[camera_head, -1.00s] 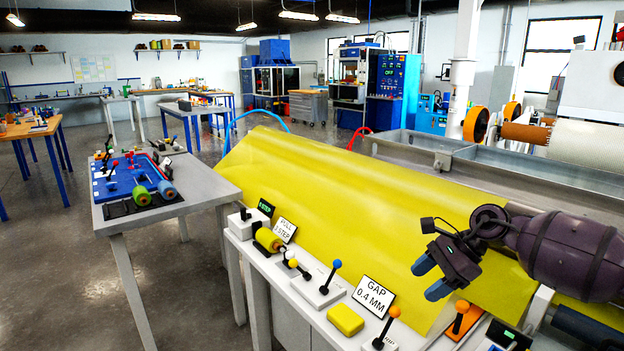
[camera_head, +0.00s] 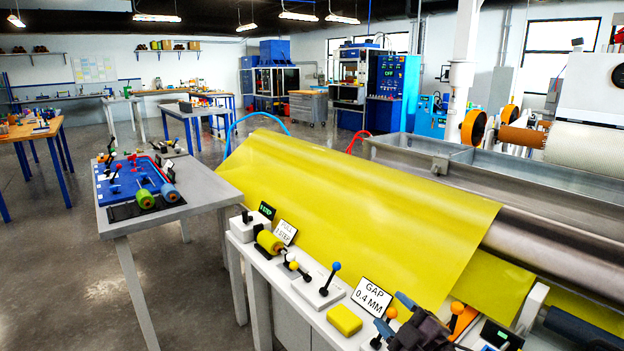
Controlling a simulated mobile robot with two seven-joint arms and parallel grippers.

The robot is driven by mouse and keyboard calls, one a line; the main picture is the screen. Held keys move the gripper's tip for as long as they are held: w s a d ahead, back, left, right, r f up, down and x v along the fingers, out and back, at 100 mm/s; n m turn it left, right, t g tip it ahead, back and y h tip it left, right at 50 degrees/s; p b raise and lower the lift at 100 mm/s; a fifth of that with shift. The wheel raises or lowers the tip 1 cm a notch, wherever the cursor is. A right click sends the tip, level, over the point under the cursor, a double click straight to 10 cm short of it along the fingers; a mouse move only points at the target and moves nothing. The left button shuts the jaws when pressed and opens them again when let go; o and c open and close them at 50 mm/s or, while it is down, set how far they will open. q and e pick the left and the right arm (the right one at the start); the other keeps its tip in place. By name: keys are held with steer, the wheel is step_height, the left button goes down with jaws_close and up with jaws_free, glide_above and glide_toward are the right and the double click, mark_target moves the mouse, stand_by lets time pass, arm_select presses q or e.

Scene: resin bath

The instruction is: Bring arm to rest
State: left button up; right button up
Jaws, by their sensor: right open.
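My right gripper (camera_head: 394,314) is at the bottom edge of the head view, right of centre. Its two blue-grey fingertips are spread apart with nothing held between them. It is low over the white control ledge, close to the orange-knobbed levers and the "GAP 0.4 MM" sign (camera_head: 371,298). It partly covers one of these levers. Most of my right arm is out of the picture. My left gripper does not show. The yellow sheet (camera_head: 350,215) hangs over the bath, behind and above the gripper.
On the ledge stand a yellow block (camera_head: 345,320), a blue-knobbed lever (camera_head: 336,267) and a yellow roller handle (camera_head: 269,241). A metal roller (camera_head: 555,250) lies at the right. A grey table (camera_head: 190,195) with a blue tray stands at the left. Open floor lies left of it.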

steer(key=s+d+f+m+g+h, duration=0.2)
steer(key=s+f, duration=0.4)
steer(key=s, duration=0.4)
steer(key=s+d+f+m+g+h+p, duration=0.1)
steer(key=s+d+f+m+h, duration=0.2)
steer(key=s, duration=0.7)
steer(key=s+d+f+m+g+h+p, duration=0.1)
steer(key=s+d+f+m+g+h, duration=0.1)
steer(key=s+d+f+m, duration=0.4)
steer(key=s+f+m+h, duration=0.1)
steer(key=s+f+m, duration=0.2)
steer(key=s+f, duration=0.2)
steer(key=shift+d+f+g, duration=0.25)
steer(key=shift+g, duration=0.05)
steer(key=shift+s, duration=0.1)
